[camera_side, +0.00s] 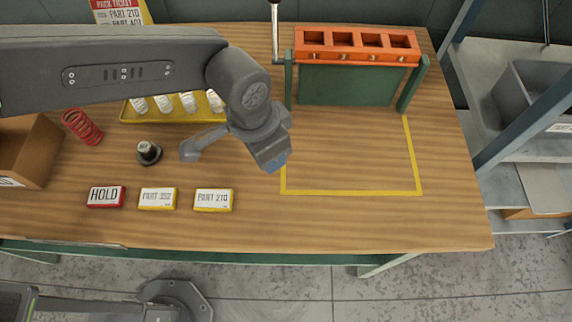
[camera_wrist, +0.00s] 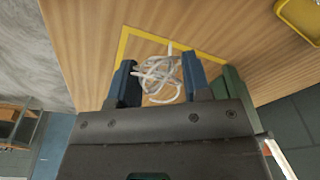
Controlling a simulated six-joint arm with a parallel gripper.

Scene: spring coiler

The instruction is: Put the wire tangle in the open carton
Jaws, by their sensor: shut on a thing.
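The wire tangle (camera_wrist: 158,76) is a loose bundle of pale, whitish wire. In the wrist view it sits between the two blue fingertips of my gripper (camera_wrist: 159,82), which is shut on it. In the side view my gripper (camera_side: 274,164) points down at the left edge of the yellow taped outline, and the tangle is hidden there. I cannot tell whether the tangle touches the table. The open carton (camera_side: 40,152) is brown cardboard at the far left of the table, partly cut off by the picture edge.
A red spring (camera_side: 82,127) and a dark round part (camera_side: 149,152) stand between carton and gripper. A yellow tray (camera_side: 150,116) holds several white items behind them. HOLD (camera_side: 106,196) and PART labels line the front. An orange slotted rack (camera_side: 355,46) stands at the back right.

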